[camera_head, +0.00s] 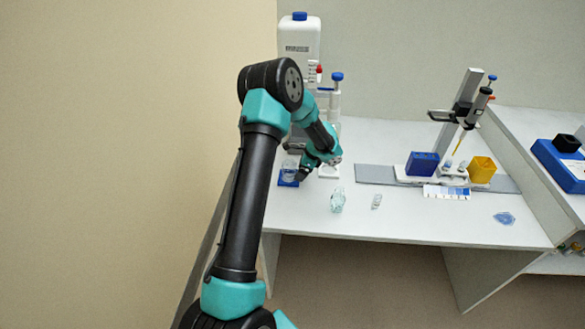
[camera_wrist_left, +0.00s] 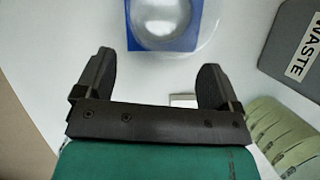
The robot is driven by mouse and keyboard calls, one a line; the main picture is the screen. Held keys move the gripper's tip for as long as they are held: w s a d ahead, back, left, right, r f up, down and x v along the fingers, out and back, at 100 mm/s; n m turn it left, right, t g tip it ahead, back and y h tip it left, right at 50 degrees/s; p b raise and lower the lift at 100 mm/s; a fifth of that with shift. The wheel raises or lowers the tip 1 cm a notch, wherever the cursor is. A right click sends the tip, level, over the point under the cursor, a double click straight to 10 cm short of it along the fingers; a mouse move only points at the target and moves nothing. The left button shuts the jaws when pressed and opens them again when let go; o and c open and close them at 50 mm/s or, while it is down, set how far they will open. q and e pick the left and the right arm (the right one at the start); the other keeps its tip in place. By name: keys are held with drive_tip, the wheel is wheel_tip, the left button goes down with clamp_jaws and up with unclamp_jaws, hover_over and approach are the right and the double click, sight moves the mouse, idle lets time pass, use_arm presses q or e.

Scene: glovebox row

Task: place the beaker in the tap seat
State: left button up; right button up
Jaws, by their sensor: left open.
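A clear glass vessel, apparently the beaker (camera_head: 290,164), stands over a blue square pad (camera_head: 288,182) at the left end of the bench. In the left wrist view, the clear round beaker (camera_wrist_left: 165,18) shows from above over the blue pad (camera_wrist_left: 160,45), cut off by the top edge. My left gripper (camera_head: 313,166) is just right of it in the head view. In the wrist view, the left gripper (camera_wrist_left: 155,75) is open and empty, with the beaker beyond its fingertips. A white base (camera_head: 329,172) under the dispensers is partly hidden by my arm; I cannot tell which is the tap seat.
A blue-capped white bottle (camera_head: 300,38) stands behind. A glass piece (camera_head: 337,200) and a small clear item (camera_head: 376,201) lie at the front. A blue box (camera_head: 422,164), yellow box (camera_head: 482,170) and pipette stand (camera_head: 458,110) are right. A grey waste bin (camera_wrist_left: 290,45) is beside the gripper.

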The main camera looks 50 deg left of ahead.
use_arm(q)
drive_tip(key=w+d, duration=0.1)
drive_tip(key=d, duration=0.1)
drive_tip(key=w+d, duration=0.1)
drive_tip(key=d, duration=0.1)
drive_tip(key=w+d, duration=0.2)
drive_tip(key=shift+d, duration=0.1)
